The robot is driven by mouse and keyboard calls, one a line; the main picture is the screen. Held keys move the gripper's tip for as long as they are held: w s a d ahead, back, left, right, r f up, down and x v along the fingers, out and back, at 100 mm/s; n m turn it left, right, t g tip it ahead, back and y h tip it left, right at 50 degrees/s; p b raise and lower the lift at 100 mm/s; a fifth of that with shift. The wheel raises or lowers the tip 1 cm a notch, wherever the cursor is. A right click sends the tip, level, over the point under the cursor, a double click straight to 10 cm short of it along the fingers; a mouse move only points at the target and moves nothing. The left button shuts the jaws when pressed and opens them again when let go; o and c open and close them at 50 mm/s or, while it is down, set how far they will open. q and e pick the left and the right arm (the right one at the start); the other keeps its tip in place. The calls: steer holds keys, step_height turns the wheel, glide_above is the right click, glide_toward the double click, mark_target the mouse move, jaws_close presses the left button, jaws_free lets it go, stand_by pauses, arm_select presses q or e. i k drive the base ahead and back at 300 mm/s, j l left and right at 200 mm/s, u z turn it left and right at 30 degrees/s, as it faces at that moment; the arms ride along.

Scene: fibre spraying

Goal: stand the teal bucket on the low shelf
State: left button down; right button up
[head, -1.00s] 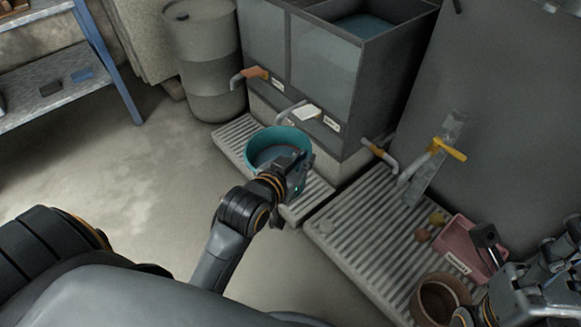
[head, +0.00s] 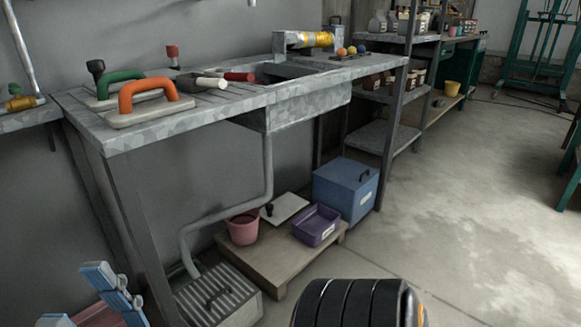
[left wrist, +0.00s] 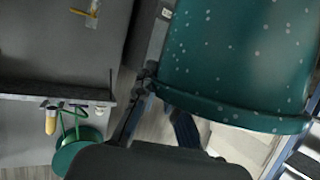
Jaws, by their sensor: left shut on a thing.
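The teal bucket (left wrist: 235,50) fills the upper right of the left wrist view, wet with pale drops. My left gripper (left wrist: 150,84) is shut on it near its rim. How far the bucket tilts I cannot tell. Bucket and left gripper are outside the head view. The low shelf (head: 268,266) is a wooden platform under the sink bench; its front left part is bare. My right gripper (head: 80,297) is at the lower left of the head view, its light blue fingers apart and nothing held, away from the shelf.
A drain pipe (head: 267,165) comes down behind. A ribbed grey box (head: 215,296) stands to its left. Floor (head: 460,220) at right is clear.

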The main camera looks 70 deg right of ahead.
mark_target(278, 256)
steer(key=k+z, duration=0.15)
steer(key=z, duration=2.25)
steer(key=i+z, duration=0.3)
steer(key=i, duration=0.2)
steer(key=i+j+z, duration=0.15)
steer(key=i+z, duration=0.15)
steer(key=i, duration=0.2)
